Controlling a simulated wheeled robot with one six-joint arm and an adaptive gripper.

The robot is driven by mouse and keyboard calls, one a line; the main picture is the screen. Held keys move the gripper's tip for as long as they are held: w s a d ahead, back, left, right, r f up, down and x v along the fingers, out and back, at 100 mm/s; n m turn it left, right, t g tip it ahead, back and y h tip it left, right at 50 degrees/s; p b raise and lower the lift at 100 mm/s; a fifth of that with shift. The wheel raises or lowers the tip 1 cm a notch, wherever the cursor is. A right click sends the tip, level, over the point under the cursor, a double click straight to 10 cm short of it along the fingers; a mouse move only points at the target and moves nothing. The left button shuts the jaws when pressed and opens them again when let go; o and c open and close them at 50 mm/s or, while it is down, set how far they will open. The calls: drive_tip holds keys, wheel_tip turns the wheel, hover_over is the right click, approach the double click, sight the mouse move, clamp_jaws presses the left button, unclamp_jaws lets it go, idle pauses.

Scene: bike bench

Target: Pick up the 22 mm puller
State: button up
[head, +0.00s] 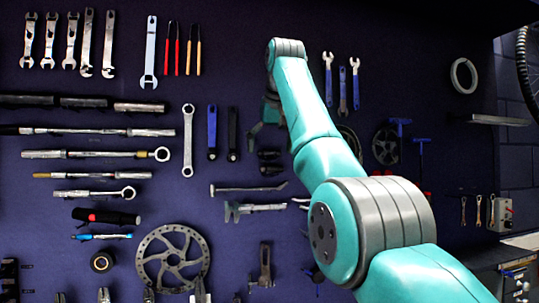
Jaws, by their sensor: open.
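My teal arm reaches up across the wall of tools in the head view. My gripper (258,134) hangs from the arm's end, in front of the dark panel, and is open with nothing seen between its fingers. Just below it are two short dark tools, an upper one (268,155) and a lower one (271,170). They may be pullers, but no size marking can be read, so I cannot tell which thing is the 22 mm puller. My arm hides part of the panel to their right.
A black-handled tool (233,134) and a blue-handled one (212,132) hang left of my gripper. A caliper-like tool (254,208) and a brake disc (172,256) are lower. Several wrenches and ratchets fill the left side. A drawer cabinet (518,282) stands at lower right.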

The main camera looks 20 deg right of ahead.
drive_tip(key=c, duration=1.3)
drive_tip(key=shift+r, duration=0.1)
